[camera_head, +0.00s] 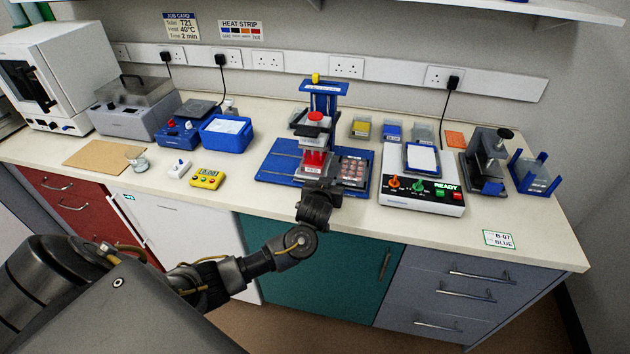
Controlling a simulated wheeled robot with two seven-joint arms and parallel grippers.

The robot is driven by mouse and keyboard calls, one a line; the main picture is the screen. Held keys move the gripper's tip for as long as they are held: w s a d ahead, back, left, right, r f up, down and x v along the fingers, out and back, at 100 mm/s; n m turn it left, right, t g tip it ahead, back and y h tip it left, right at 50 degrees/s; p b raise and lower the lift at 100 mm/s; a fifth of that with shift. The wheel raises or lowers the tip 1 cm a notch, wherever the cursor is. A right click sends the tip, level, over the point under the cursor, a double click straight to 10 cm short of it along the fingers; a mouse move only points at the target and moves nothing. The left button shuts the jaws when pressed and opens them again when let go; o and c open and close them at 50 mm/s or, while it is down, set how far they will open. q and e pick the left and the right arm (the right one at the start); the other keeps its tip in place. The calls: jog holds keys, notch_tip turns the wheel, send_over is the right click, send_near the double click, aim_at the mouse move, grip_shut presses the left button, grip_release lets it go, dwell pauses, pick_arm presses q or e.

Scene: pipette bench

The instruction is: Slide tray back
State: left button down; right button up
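A blue station base (273,169) lies in the middle of the bench, with a blue upright frame (325,89) topped by a yellow knob. A dark tray with pinkish wells (354,172) sits at the right of this base. A red block with a pale labelled front (312,171) stands left of the wells. A red-topped part (315,118) is above it, within the frame. My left gripper (318,188) is at the front edge of the station, close to the red block and the tray. Its fingers are not clearly visible, and contact cannot be told. My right gripper is out of view.
Right of the station stand a white control box (423,198) reading READY and a dark press (484,160). To the left are a yellow timer (207,178), a blue bin (226,145) and a cork mat (97,157). The front right bench top is mostly clear.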

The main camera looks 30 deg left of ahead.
pick_arm(q)
jog(key=shift+d, duration=0.15)
jog(key=c, duration=1.3)
grip_release()
jog(key=shift+w+d, duration=0.1)
jog(key=shift+d, duration=0.05)
jog(key=shift+s, duration=0.2)
jog(key=p+v, duration=0.1)
jog(key=v, duration=0.9)
jog(key=shift+s, duration=0.2)
